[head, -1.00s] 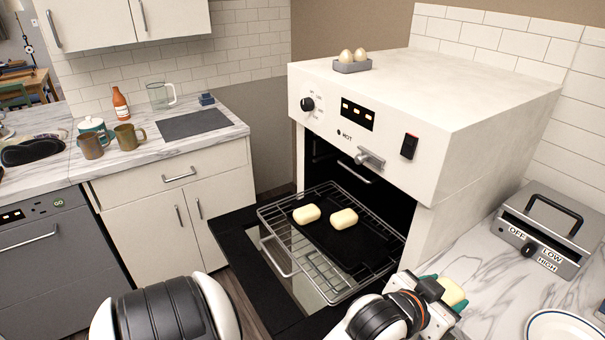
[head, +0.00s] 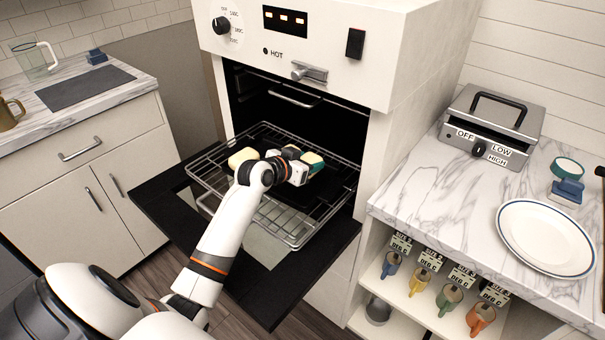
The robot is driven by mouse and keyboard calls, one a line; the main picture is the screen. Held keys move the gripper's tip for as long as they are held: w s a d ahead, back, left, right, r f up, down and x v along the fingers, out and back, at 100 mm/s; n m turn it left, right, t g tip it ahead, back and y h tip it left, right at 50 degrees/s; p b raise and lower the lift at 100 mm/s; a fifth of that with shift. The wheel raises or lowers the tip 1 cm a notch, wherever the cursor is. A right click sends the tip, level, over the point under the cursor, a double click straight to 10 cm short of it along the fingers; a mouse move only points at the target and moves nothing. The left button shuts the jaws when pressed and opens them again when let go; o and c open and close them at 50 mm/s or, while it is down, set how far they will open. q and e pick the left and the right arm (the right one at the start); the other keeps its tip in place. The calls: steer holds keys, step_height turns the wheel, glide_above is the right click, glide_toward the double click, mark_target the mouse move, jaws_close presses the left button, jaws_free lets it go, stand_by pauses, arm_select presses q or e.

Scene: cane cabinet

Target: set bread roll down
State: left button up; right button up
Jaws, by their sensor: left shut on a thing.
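My left gripper (head: 306,169), with teal fingertips, is shut on a pale bread roll (head: 313,158) over the right part of the dark tray (head: 286,219). I cannot tell whether that roll touches the tray. The tray lies on the pulled-out wire rack (head: 291,240) of the oven. Another roll (head: 240,158) rests at the left of the tray. A third roll (head: 273,153) shows only in part behind my left wrist. My right gripper is not in view.
The oven (head: 318,40) is above and behind the rack, its black door (head: 162,212) folded down. A marble counter on the right holds a grey grill (head: 490,125) and a white plate (head: 545,237). Several coloured mugs (head: 449,299) sit on a shelf below.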

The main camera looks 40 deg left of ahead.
arm_select(q)
step_height(320, 180, down, 4)
steer(key=shift+r, duration=0.1)
steer(key=shift+f, duration=0.25)
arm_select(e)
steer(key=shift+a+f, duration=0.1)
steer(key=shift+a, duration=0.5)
arm_select(q)
steer(key=o, duration=1)
steer(key=shift+f, duration=0.15)
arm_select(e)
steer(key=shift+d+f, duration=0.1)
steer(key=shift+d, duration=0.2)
arm_select(q)
steer(key=shift+s+r, duration=0.2)
steer(key=shift+r, duration=0.05)
steer(key=v, duration=1.1)
steer(key=shift+s+r, duration=0.1)
steer(key=shift+s, duration=0.2)
